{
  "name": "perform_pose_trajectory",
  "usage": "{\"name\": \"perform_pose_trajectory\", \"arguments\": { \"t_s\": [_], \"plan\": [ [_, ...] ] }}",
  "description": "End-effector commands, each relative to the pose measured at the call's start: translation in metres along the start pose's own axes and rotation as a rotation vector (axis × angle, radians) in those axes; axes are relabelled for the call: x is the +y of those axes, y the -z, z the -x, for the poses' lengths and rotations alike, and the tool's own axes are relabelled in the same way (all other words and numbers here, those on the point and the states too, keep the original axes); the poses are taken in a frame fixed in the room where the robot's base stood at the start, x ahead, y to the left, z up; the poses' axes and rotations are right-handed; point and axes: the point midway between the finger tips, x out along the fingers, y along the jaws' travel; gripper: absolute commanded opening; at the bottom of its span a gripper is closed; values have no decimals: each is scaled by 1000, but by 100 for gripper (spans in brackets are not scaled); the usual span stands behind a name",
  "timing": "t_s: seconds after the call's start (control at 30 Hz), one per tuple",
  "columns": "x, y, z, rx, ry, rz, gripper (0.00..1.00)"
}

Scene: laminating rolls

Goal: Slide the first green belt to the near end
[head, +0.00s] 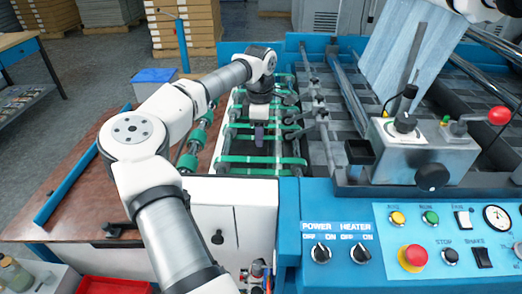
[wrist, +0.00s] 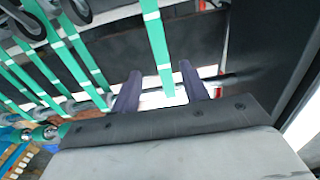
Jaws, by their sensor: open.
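Several green belts run across the rollers beneath my arm. The nearest green belt (head: 240,159) shows in the head view, close to the near end of the roller frame. My gripper (head: 259,138) hangs down just beyond it. In the wrist view my gripper (wrist: 160,88) is open, with its two dark fingers apart. One green belt (wrist: 156,42) runs between the fingers, with a gap on each side. It is the rightmost of the belts there and appears to be the nearest one. I cannot tell whether the fingertips reach down past it. My gripper body hides its lower part.
The other green belts (wrist: 82,50) lie to the left in the wrist view. Rods with small wheels (head: 318,112) stand along the rollers' right side. A blue control panel (head: 380,225) is in front on the right. A brown table (head: 80,180) lies to the left.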

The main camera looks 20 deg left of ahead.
Motion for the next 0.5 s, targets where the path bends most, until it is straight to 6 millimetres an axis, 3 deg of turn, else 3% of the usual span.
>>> {"name": "perform_pose_trajectory", "arguments": {
  "t_s": [0.3,0.5],
  "plan": [
    [0,0,-60,-1,2,0,45],
    [0,0,-78,-1,1,0,45]
  ]
}}
